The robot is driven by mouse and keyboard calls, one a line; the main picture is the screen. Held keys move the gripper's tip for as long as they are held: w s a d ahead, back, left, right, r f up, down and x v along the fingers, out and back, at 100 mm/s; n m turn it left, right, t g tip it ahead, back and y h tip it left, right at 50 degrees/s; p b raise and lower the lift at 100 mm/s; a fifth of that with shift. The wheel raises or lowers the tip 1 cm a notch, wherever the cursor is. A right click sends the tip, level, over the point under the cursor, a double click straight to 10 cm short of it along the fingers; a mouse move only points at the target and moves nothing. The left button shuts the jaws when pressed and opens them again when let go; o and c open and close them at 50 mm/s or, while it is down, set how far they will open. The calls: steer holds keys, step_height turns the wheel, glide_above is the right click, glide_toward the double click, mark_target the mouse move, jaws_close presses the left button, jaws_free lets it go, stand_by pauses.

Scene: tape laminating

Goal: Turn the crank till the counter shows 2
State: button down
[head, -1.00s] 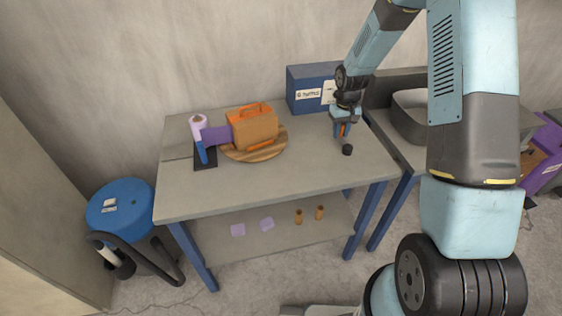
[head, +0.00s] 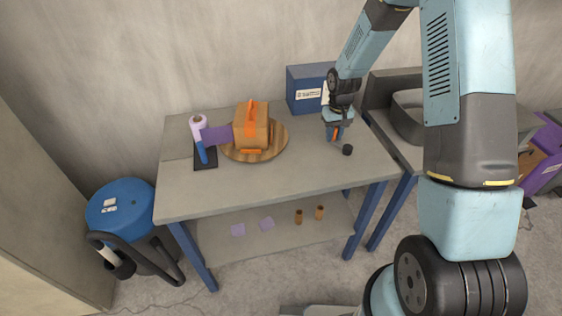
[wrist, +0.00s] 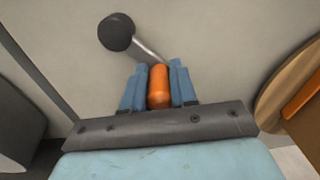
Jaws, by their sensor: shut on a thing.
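The crank has an orange handle (wrist: 159,87), a thin metal arm and a black hub (wrist: 117,32); the hub also shows in the head view (head: 347,150). My gripper (wrist: 159,82) is shut on the orange handle, with one blue finger on each side. In the head view my gripper (head: 334,133) is at the right side of the table, just left of and behind the hub. An orange box (head: 251,128) with a handle stands on a round wooden board (head: 281,141). Purple tape (head: 217,135) runs from a roll (head: 199,126) to the box. I can make out no counter reading.
A blue box (head: 304,88) with white labels stands at the back, partly hidden by my arm. The grey table (head: 240,195) is clear in front. Its lower shelf holds purple squares (head: 267,223) and small brown pieces (head: 299,216). A blue drum (head: 122,205) stands at left.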

mark_target(333, 158)
steer(key=shift+s+d+f, duration=0.1)
steer(key=shift+d, duration=0.1)
steer(key=shift+s+a, duration=0.25)
steer(key=shift+s, duration=0.45)
steer(key=shift+s+a, duration=0.25)
steer(key=shift+s, duration=0.55)
steer(key=shift+s+d, duration=0.15)
steer(key=shift+s, duration=0.55)
steer(key=shift+s+d, duration=0.15)
steer(key=shift+s, duration=0.5)
